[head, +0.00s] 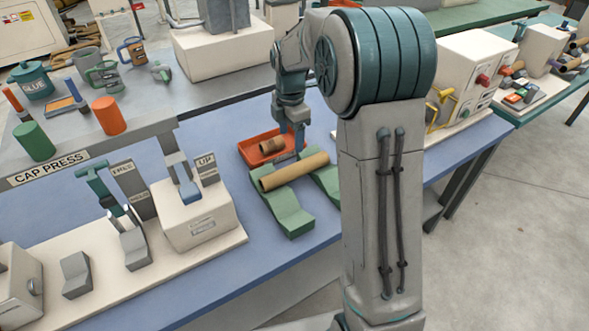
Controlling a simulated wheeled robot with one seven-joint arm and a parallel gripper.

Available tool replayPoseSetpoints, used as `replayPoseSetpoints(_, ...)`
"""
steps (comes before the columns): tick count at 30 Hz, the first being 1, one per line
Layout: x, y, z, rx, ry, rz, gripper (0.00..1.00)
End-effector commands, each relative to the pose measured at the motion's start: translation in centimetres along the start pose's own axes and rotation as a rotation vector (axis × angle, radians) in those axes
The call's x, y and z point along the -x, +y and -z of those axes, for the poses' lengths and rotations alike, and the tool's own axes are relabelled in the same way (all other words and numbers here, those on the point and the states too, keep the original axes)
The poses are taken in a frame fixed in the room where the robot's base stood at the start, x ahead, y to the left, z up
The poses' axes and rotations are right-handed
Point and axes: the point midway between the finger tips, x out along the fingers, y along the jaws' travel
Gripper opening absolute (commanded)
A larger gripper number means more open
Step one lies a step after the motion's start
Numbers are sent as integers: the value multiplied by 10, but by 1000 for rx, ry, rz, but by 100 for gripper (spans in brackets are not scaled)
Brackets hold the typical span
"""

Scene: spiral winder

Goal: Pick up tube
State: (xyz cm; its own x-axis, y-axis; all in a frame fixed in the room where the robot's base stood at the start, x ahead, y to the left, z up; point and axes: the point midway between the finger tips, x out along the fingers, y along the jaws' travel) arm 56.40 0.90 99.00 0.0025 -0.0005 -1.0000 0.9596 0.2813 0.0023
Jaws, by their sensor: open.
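A long tan cardboard tube (293,172) lies across two green cradle rests on the blue bench; the front rest (290,212) shows most clearly. A short brown tube piece (272,145) lies in an orange-red tray (247,152) just behind it. My gripper (300,150) hangs pointing down from my arm, just behind the tube's middle in the picture. It is open and holds nothing that I can see. Its fingertips are small, and I cannot tell whether they touch the tube. My arm column hides part of the bench to the right.
The cap press (200,215) with its lever stands at the left front on a cream base. A grey shelf (150,125) behind it holds green and orange cylinders, mugs and a blue pot. A cream control box (470,75) with yellow handles stands at the right. Bare blue bench lies around the cradle.

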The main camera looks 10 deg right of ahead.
Motion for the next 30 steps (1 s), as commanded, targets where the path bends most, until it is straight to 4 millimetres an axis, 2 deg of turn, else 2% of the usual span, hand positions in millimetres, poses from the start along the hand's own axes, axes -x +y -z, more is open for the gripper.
replayPoseSetpoints(5, -23, 3, -1, 33, 3, 7, 65)
replayPoseSetpoints(13, -74, 3, -1, 32, 2, 6, 65)
replayPoseSetpoints(22, -98, 3, -3, 28, 2, 6, 65)
replayPoseSetpoints(30, -134, 4, -6, 29, 2, 5, 65)
